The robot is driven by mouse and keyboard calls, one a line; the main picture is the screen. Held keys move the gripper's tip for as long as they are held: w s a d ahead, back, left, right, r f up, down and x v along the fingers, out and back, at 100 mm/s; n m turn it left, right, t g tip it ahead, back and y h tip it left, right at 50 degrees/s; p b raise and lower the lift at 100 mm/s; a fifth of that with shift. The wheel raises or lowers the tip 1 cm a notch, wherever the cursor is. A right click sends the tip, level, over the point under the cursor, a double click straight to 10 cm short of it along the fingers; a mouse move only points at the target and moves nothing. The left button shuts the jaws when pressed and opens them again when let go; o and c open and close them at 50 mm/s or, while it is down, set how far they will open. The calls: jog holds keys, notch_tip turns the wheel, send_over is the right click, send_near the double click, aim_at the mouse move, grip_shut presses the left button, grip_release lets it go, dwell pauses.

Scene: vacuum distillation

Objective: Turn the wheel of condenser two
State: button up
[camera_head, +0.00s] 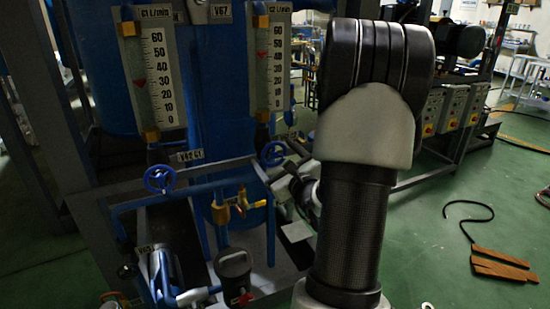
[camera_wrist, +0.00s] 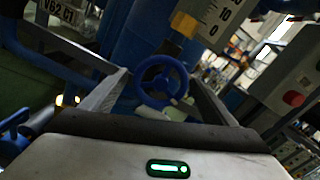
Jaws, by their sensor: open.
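A blue handwheel (camera_head: 272,153) is on the grey frame, left of my arm in the head view. The blue wheel (camera_wrist: 161,80) facing me in the centre of the wrist view seems to be the same one. My gripper (camera_head: 284,178) is open and close to this wheel, partly hidden by my arm. In the wrist view its pale body with a green light fills the bottom, and the wheel shows beyond it. Contact cannot be made out. A second blue handwheel (camera_head: 159,179) is further left.
Two flow gauges (camera_head: 150,75) (camera_head: 272,65) hang above the wheels. A label plate (camera_head: 190,156) is between the wheels, with blue pipes and brass valves (camera_head: 222,212) below. Switch boxes (camera_head: 452,107) stand at right. The green floor at right is mostly open, with a cable and brown pieces (camera_head: 502,265).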

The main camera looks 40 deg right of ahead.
jog(key=c, duration=1)
jog(key=shift+c, duration=0.2)
jog(key=shift+m, duration=0.3)
